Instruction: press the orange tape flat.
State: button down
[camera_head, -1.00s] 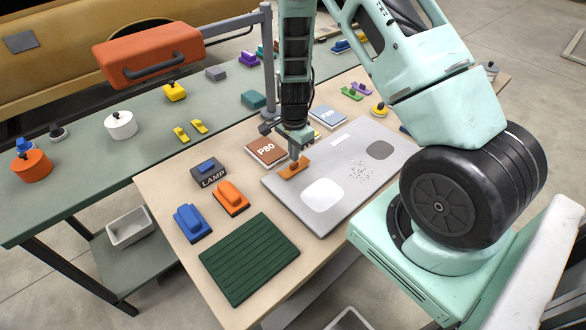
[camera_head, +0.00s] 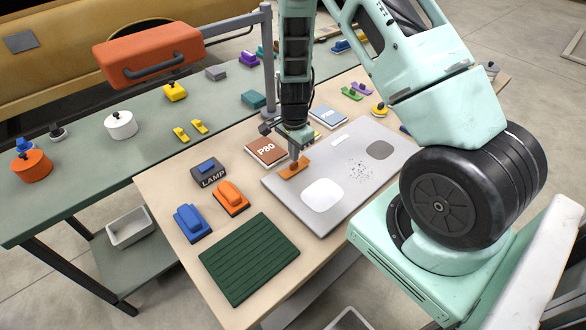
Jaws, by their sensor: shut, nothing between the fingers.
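The orange tape (camera_head: 290,171) is a short strip near the upper left part of the grey panel (camera_head: 281,194). My gripper (camera_head: 294,157) is shut and points down over the tape's right half. Its tip looks to be at or very close to the tape; I cannot tell whether it touches. I cannot tell from this view whether the tape lies fully flat. Part of the tape behind the fingertips is hidden.
A P80 block (camera_head: 266,151) lies just left of the panel. The LAMP block (camera_head: 209,173), an orange block (camera_head: 231,197), a blue block (camera_head: 191,222) and a green ribbed mat (camera_head: 249,258) are on the wooden table. The panel carries a white patch (camera_head: 322,195) and a dark patch (camera_head: 380,150).

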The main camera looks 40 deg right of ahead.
jog(key=shift+f+b, duration=0.6)
jog(key=shift+f, duration=0.25)
dwell(0.5)
jog(key=shift+r, duration=0.15)
dwell(0.5)
notch_tip(320, 180, up, 7)
jog(key=p, duration=0.5)
jog(key=shift+p, duration=0.3)
dwell(0.5)
